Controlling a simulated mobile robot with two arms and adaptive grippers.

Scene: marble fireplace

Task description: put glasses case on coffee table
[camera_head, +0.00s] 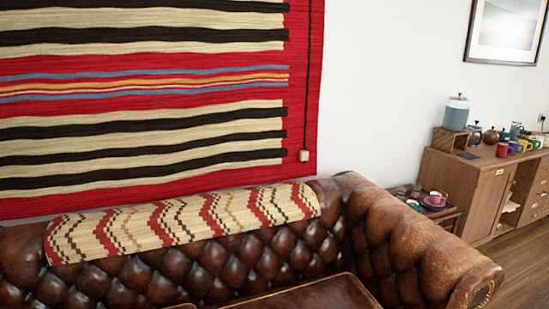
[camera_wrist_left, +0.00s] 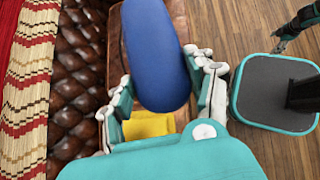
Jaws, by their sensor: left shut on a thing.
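A blue, long, rounded case (camera_wrist_left: 157,55), which looks like the glasses case, is between the fingers of my left gripper (camera_wrist_left: 162,92) in the left wrist view. The gripper is shut on it, and the case extends beyond the fingers towards the top of the picture. The brown leather sofa (camera_wrist_left: 82,75) lies below and to the left. Part of what looks like my right gripper (camera_wrist_left: 297,27) shows at the top right edge; its jaws are not clear. Neither gripper shows in the head view. I cannot make out a coffee table in either view.
The leather sofa also fills the bottom of the head view (camera_head: 240,265), with a patterned throw (camera_head: 180,222) on its back. A yellow item (camera_wrist_left: 150,124) lies below my gripper. A small side table (camera_head: 447,217) holds a cup. A wooden cabinet (camera_head: 462,180) stands right.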

